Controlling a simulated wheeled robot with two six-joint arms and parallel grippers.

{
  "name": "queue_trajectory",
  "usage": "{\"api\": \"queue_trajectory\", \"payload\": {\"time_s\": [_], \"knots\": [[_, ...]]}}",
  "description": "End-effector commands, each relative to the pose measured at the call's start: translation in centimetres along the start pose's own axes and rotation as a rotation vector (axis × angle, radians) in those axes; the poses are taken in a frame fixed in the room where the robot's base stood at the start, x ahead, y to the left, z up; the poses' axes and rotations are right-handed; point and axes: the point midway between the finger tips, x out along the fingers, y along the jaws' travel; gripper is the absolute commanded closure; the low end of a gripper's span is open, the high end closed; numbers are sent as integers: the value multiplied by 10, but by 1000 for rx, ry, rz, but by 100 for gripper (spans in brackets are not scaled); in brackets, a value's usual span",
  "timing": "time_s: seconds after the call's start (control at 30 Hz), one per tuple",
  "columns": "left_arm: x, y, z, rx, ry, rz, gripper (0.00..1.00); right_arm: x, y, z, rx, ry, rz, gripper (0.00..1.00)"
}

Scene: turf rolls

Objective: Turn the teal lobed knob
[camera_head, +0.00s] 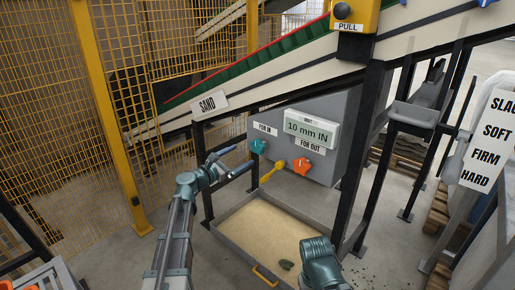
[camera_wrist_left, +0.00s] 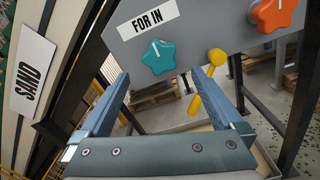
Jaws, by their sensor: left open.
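The teal lobed knob (camera_head: 258,146) sits on the grey panel under the FOR IN label, with a white pointer mark on its face. In the left wrist view the teal knob (camera_wrist_left: 158,57) appears just beyond and between the fingertips. My left gripper (camera_head: 240,160) is open and empty, to the left of the knob in the head view. Its two blue fingers (camera_wrist_left: 160,74) point toward the panel, and a gap to the knob seems to remain. My right arm shows at the bottom of the head view, but its gripper is not visible.
An orange lobed knob (camera_head: 302,166) and a yellow handle (camera_head: 272,170) are on or near the same panel (camera_head: 345,125). A display (camera_head: 309,130) reads 10 mm IN. A sand tray (camera_head: 232,243) lies below. Dark frame posts and a SAND sign (camera_wrist_left: 31,77) flank the panel.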

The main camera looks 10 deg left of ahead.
Motion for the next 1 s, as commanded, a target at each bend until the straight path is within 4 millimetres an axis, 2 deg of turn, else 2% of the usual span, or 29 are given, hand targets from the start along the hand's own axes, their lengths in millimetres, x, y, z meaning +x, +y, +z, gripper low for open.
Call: {"api": "queue_trajectory", "payload": {"time_s": [0.03,0.2,0.5,0.7,1.0], "knots": [[15,2,-1,1,0,-2,0,0,0,0,0,0,0,50],[50,1,-1,1,0,-3,0,0,0,0,0,0,0,50],[92,1,-1,2,0,-1,0,0,0,0,0,0,0,50],[101,0,0,2,0,-1,0,0,0,0,0,0,0,50],[102,0,0,2,1,-1,2,0,0,0,0,0,0,50]]}}
